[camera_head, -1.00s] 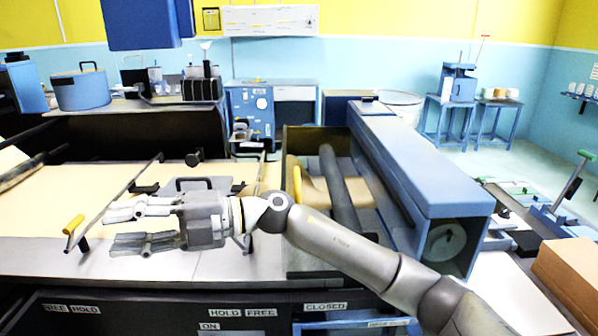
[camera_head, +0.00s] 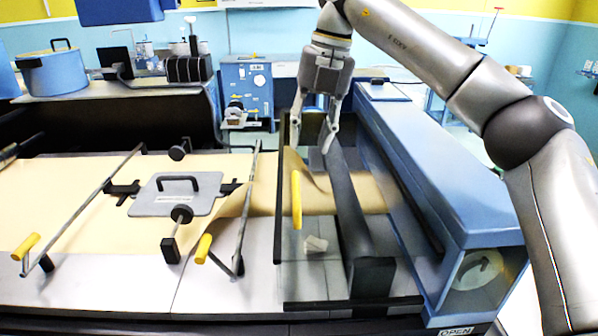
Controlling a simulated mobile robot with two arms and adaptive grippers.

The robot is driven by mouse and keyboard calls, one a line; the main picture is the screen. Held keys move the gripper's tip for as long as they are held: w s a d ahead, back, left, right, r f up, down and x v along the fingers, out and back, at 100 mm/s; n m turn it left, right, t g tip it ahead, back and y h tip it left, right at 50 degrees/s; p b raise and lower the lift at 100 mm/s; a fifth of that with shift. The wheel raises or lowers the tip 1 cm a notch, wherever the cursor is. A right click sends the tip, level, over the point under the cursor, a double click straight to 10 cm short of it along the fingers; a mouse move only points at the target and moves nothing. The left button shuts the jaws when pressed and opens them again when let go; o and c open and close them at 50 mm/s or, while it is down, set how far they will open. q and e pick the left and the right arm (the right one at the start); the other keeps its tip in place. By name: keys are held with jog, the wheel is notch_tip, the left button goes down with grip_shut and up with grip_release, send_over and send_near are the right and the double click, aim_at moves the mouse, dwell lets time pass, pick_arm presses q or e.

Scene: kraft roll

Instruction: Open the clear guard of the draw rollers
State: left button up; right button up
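The clear guard (camera_head: 318,272) is a see-through panel with dark edges over the draw rollers, and it looks lowered. Its yellow handle (camera_head: 296,200) runs along the left side. Beneath it a dark roller (camera_head: 346,205) and brown kraft paper (camera_head: 322,196) show. My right gripper (camera_head: 311,138) points down at the far end of the guard. Its two fingers are apart with nothing seen between them, beyond the handle's far end. I cannot tell whether it touches the guard. My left gripper is not in view.
A blue housing (camera_head: 440,185) stands right of the guard. Left of it are bars with yellow grips (camera_head: 203,248) and a grey plate with a handle (camera_head: 176,194) on the paper. A pale scrap (camera_head: 316,244) shows through the panel. An OPEN label (camera_head: 455,331) is at the bottom edge.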

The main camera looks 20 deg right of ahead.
aim_at(297, 188)
jog(key=f, duration=0.2)
jog(key=a+f, duration=0.1)
jog(key=s+f+p, duration=0.1)
jog(key=f, duration=0.1)
jog(key=shift+a+f, duration=0.35)
jog(key=f, duration=0.2)
jog(key=shift+w+a+f+p, duration=0.1)
jog(key=shift+w+f+p, duration=0.2)
jog(key=shift+w+f, duration=0.1)
jog(key=shift+s+a+f, duration=0.15)
jog(key=shift+a+f, duration=0.15)
jog(key=shift+f, duration=0.2)
jog(key=shift+d, duration=0.1)
jog(key=shift+c, duration=0.7)
jog(key=c, duration=0.5)
grip_shut()
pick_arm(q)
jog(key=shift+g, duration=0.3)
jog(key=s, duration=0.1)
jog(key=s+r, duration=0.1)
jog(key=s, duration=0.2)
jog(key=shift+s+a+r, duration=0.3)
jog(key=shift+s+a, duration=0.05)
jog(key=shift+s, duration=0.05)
